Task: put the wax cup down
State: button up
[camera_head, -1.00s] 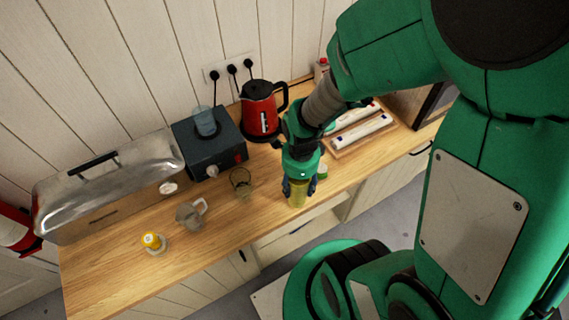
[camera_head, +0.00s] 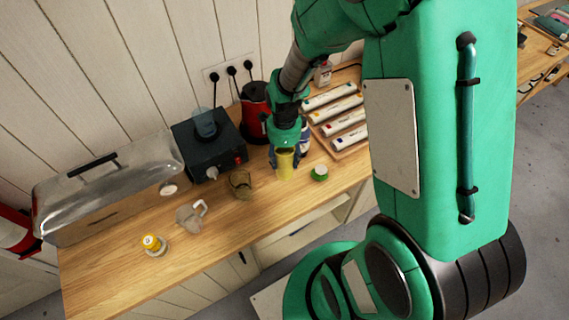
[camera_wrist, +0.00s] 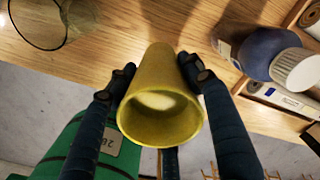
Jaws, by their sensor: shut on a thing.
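The wax cup (camera_head: 286,164) is yellow and sits between the two fingers of my gripper (camera_head: 285,162), over the wooden worktop (camera_head: 225,230). In the wrist view the wax cup (camera_wrist: 160,110) has its open mouth toward the camera, with a pale patch inside. The dark fingertips of my gripper (camera_wrist: 163,78) press on both sides of it. The far end of the cup lies against the wood in the picture; I cannot tell whether it touches.
A glass (camera_head: 240,183) is left of the cup, also in the wrist view (camera_wrist: 45,20). The red kettle (camera_head: 254,108) and dark heater (camera_head: 207,155) are behind. A clear jug (camera_head: 190,213) stands further left.

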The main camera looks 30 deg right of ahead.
jog(key=shift+f, duration=1.75)
jog(key=shift+f, duration=0.15)
jog(key=o, duration=1.4)
jog(key=shift+o, duration=0.2)
notch_tip(320, 180, up, 12)
jog(key=shift+r, duration=0.2)
